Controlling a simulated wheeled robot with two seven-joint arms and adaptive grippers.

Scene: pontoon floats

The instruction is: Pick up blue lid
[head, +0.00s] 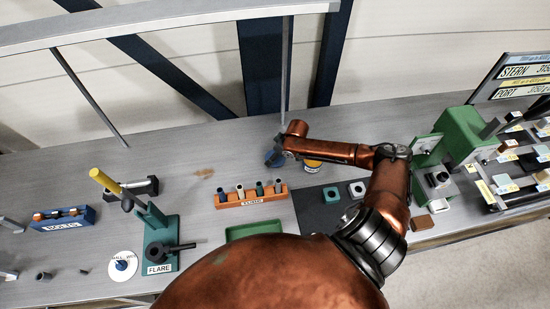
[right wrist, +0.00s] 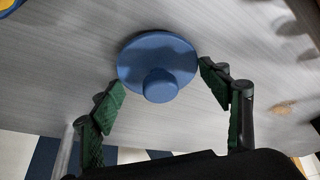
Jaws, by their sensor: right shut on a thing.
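The blue lid (right wrist: 157,62) is a round disc with a round knob, in the middle of the right wrist view. My right gripper (right wrist: 160,77) has its green-padded fingers on either side of the lid, closed on its edges. In the head view my right gripper (head: 275,156) is at the middle of the bench, left of a yellow container (head: 313,167). The lid is small and hard to separate from the gripper there. My left gripper is in neither view.
An orange rack (head: 251,202) with several pegs stands just in front of my right gripper. A green flare tool (head: 158,245) and a blue rack (head: 62,219) are further left. A green machine (head: 463,137) stands at the right.

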